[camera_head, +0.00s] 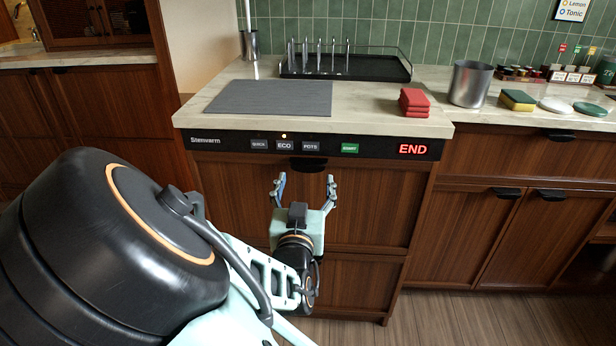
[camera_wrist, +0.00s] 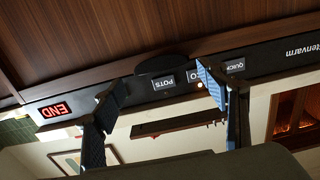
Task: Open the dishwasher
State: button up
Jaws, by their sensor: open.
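The dishwasher (camera_head: 235,200) has a dark wood front, shut and upright under the counter. Its black control strip (camera_head: 225,143) shows several buttons, a lit amber light and a red END display, also seen in the wrist view (camera_wrist: 53,110). A dark handle (camera_head: 308,163) sits at the top middle of the door, just under the strip; it also shows in the wrist view (camera_wrist: 163,63), where the picture is upside down. My gripper (camera_head: 305,181) is open and empty in front of the door, close below the handle. Its two blue-padded fingers (camera_wrist: 160,95) are spread wide; contact cannot be told.
The counter above holds a grey mat (camera_head: 270,98), a black rack (camera_head: 345,68), red folded cloths (camera_head: 413,101) and a metal cup (camera_head: 470,84). Wood cabinets (camera_head: 535,235) stand at right. The floor (camera_head: 450,315) in front is clear at right.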

aim_at(307, 168)
jog(key=w+b, duration=0.1)
jog(key=w, duration=0.4)
jog(key=shift+d, duration=0.1)
jog(key=shift+s, duration=0.1)
jog(key=c, duration=1.5)
